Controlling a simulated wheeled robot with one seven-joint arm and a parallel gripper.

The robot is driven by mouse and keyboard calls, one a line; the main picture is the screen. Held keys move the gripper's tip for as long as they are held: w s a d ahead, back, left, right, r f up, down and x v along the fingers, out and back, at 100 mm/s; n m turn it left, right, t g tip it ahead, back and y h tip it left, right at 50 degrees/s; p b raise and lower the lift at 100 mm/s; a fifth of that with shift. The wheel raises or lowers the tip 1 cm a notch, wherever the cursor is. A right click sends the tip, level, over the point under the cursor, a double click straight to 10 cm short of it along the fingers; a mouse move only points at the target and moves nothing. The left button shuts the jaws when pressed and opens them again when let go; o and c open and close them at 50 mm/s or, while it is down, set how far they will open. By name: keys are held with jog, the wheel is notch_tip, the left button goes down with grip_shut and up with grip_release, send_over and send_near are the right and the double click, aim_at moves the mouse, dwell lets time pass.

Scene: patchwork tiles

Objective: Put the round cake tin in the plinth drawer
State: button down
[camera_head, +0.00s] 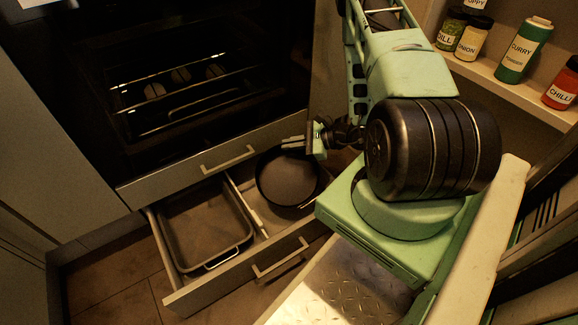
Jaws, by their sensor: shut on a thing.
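The round cake tin (290,180) is dark and shallow, and shows over the right compartment of the open plinth drawer (232,277). My gripper (298,144) is at the tin's far rim, shut on it. The tin looks about level. I cannot tell whether its base rests on the drawer floor or hangs a little above it. The drawer is pulled out below the oven, and a pale divider (244,204) splits it. My arm partly hides the drawer's right end.
A rectangular roasting tin (205,232) fills the drawer's left compartment. A closed panel with a handle (228,159) sits above the drawer, under the dark oven (180,85). A shelf (510,88) with several spice jars is at the upper right. Tiled floor (105,283) lies free at the lower left.

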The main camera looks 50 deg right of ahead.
aim_at(289, 159)
jog(key=shift+f+b, duration=1.4)
jog(key=shift+f, duration=1.7)
jog(key=shift+f, duration=0.15)
jog(key=c, duration=1.6)
grip_release()
